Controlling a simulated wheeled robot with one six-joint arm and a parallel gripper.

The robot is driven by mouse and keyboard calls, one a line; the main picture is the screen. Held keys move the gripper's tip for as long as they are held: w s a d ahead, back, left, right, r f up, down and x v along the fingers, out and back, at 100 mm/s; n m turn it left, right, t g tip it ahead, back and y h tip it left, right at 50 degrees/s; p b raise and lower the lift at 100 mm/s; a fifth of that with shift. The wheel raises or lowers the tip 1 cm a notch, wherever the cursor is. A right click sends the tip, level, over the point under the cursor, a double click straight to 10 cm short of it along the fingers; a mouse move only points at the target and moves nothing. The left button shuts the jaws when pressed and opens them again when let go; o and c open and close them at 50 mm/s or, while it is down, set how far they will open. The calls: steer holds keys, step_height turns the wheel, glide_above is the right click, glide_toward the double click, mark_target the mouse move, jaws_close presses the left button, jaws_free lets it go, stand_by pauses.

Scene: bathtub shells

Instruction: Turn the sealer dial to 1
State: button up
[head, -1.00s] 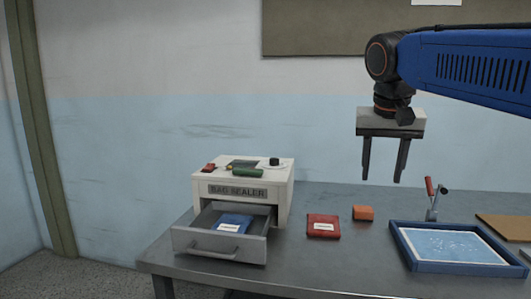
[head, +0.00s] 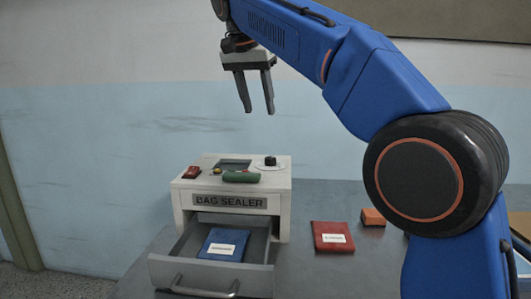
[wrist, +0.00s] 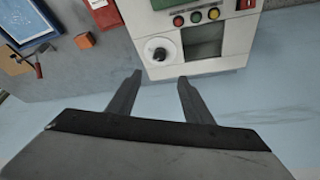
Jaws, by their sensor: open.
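The bag sealer (head: 232,203) is a white box with a "BAG SEALER" label on its front. Its dial (head: 270,162) is a black knob on a round white plate, on the top at the right; the dial (wrist: 160,53) also shows in the wrist view. The numbers around it are too small to read. My gripper (head: 258,112) is open and empty, fingers pointing down, above the sealer's top and apart from it. In the wrist view my gripper's fingers (wrist: 158,82) reach toward the dial's side of the box.
A drawer (head: 160,272) stands open below the sealer, with a blue packet (head: 222,244) inside. A green handle-like piece (head: 241,176) and a red switch (head: 192,172) sit on the top. A red packet (head: 332,237) and an orange block (head: 373,217) lie to the right.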

mark_target(270, 157)
steer(key=x, duration=1.7)
steer(key=shift+s+d+f, duration=0.1)
steer(key=c, duration=1.1)
